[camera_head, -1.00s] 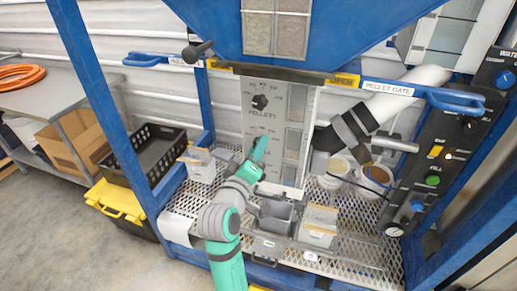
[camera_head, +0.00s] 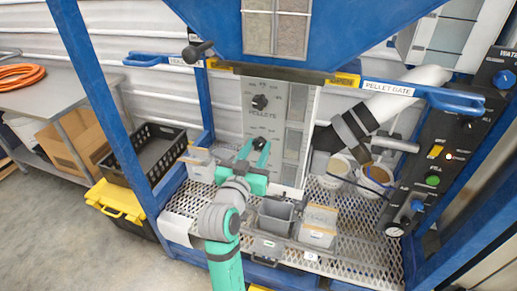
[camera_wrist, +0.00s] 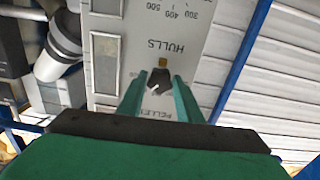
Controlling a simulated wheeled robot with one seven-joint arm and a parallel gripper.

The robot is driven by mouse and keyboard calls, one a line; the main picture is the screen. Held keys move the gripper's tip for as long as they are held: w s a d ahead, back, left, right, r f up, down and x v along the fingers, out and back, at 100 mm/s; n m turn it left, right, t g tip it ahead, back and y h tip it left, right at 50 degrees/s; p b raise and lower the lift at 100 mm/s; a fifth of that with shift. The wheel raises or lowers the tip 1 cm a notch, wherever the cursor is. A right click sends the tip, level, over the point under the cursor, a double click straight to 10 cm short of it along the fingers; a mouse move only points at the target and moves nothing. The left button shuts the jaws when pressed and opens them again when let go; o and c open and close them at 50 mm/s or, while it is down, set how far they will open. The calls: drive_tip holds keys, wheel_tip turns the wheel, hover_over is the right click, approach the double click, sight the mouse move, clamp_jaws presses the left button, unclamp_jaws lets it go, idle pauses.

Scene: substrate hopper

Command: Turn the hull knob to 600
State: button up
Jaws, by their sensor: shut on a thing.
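The grey dial panel (camera_head: 274,177) stands upright in the blue frame. Its upper knob (camera_head: 260,102) has the word PELLETS under it. My gripper (camera_head: 255,147) is at the lower knob (camera_head: 258,143), with one finger on each side. In the wrist view the panel is upside down, and the dark knob (camera_wrist: 158,82) sits between my fingertips (camera_wrist: 158,80). The HULLS label (camera_wrist: 165,47) is beside it, with the numbers 300, 400 and 500 beyond. My fingers hide part of the knob's scale. I cannot read which number the knob points to.
Grey bins (camera_head: 276,215) and a clear-sided box (camera_head: 318,225) stand on the mesh shelf (camera_head: 350,250) below the panel. A blue pellet gate handle (camera_head: 455,100) sticks out at upper right. A dark control panel (camera_head: 440,160) is at the right.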

drive_tip(key=m, duration=0.4)
drive_tip(key=shift+m, duration=1.7)
drive_tip(key=o, duration=1)
drive_tip(key=shift+o, duration=0.2)
drive_tip(key=shift+s+a, duration=0.15)
drive_tip(key=shift+s, duration=0.25)
drive_tip(key=v, duration=1)
